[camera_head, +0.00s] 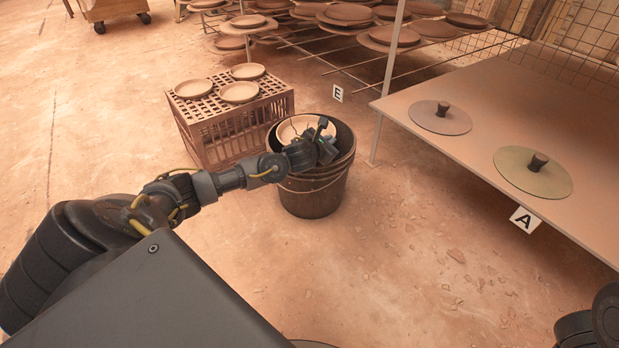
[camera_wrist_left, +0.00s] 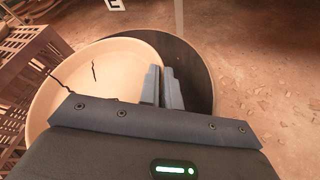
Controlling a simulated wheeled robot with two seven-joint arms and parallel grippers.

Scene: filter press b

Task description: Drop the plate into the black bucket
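The cracked cream plate (camera_head: 289,129) is at the mouth of the black bucket (camera_head: 313,199), on its left side. In the left wrist view the plate (camera_wrist_left: 95,70) shows dark cracks and covers much of the opening; the bucket's dark inside (camera_wrist_left: 195,62) shows to its right. My left gripper (camera_head: 325,140) is over the bucket. Its fingers (camera_wrist_left: 162,88) are close together at the plate's right rim and look shut on it. Whether the plate touches the bucket is hard to tell.
A brown crate (camera_head: 229,128) with several plates on top stands left of the bucket. A table (camera_head: 450,92) with two lidded discs is at the right, marked A (camera_head: 524,220). Racks of plates (camera_head: 390,37) stand behind.

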